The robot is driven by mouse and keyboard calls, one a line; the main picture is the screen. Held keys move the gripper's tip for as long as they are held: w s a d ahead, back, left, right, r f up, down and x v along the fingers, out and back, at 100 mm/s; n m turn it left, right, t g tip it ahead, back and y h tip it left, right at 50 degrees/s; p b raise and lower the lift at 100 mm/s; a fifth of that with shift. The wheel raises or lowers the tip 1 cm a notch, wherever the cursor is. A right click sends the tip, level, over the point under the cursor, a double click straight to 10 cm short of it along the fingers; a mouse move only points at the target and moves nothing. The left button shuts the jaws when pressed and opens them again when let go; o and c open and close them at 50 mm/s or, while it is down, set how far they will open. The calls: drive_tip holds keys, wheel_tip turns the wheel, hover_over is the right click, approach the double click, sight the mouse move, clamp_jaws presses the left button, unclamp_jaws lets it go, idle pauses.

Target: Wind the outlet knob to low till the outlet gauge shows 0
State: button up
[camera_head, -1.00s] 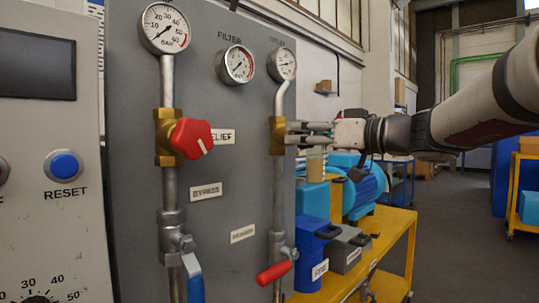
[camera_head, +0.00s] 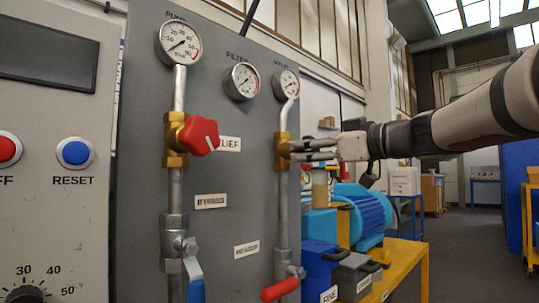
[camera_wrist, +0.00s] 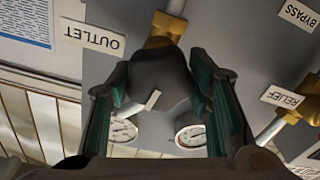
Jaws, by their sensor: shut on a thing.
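The outlet knob (camera_wrist: 150,72) is dark grey with a white pointer mark and sits on a brass valve (camera_head: 283,151) on the grey panel. My gripper (camera_head: 298,151) is at the valve from the right; in the wrist view its two green-lined fingers lie on either side of the knob, shut on it. In the head view the fingers hide the knob. The outlet gauge (camera_head: 286,83) is a round white dial above the valve; it also shows, upside down, in the wrist view (camera_wrist: 122,130). Its needle is too small to read surely.
The filter gauge (camera_head: 242,82) and pump gauge (camera_head: 179,45) are to the left. A red relief knob (camera_head: 199,136) and a red lever (camera_head: 280,290) are on the same panel. A blue motor (camera_head: 365,214) stands on a yellow cart (camera_head: 408,262) below my arm.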

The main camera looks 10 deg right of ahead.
drive_tip(key=shift+f+n, duration=0.1)
drive_tip(key=shift+n, duration=0.9)
drive_tip(key=o, duration=1.1)
drive_tip(key=shift+a, duration=0.1)
drive_tip(key=shift+o, duration=0.2)
drive_tip(key=v, duration=1.2)
